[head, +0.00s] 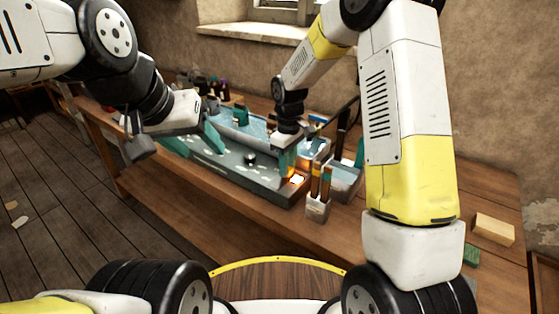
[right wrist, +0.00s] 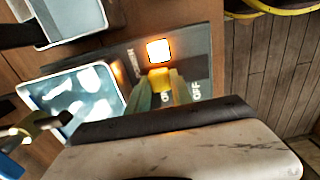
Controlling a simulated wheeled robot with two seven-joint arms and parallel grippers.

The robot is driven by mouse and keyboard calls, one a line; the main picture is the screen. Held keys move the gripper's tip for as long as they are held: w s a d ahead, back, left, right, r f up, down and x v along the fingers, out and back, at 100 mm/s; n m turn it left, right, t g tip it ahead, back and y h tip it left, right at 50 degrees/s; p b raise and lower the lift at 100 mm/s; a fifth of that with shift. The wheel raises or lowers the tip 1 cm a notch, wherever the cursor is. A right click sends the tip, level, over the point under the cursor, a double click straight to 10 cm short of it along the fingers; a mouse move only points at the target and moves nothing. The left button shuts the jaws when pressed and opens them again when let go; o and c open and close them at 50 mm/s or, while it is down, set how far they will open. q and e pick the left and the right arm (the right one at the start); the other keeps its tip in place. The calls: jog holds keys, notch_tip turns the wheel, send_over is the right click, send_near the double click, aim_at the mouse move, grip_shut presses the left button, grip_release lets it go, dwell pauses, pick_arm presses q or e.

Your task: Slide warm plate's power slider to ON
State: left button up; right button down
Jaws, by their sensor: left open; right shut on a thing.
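The warm plate's dark panel (right wrist: 198,48) fills the middle of the right wrist view, with a bright orange-white light (right wrist: 159,50) and the words ON and OFF. The yellow power slider (right wrist: 160,78) is beside the ON lettering, partly hidden by my right gripper (right wrist: 158,90). My right gripper is shut on the slider. In the head view, my right gripper (head: 287,161) reaches down at the right end of the grey unit (head: 262,181), next to the glowing light (head: 297,179). My left gripper (head: 194,141) is open and empty over the unit's left end.
A tray with pale pieces (right wrist: 30,90) lies left of the panel in the right wrist view. In the head view, a small holder with upright tools (head: 318,208) stands just right of the unit. A tan block (head: 494,229) lies at the bench's right. The bench front is clear.

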jog(key=shift+w+d, duration=0.2)
jog(key=shift+w, duration=0.1)
jog(key=shift+r, duration=0.1)
jog(key=c, duration=1.3)
grip_release()
jog(key=shift+o, duration=0.9)
notch_tip(320, 180, up, 8)
jog(key=shift+f, duration=0.2)
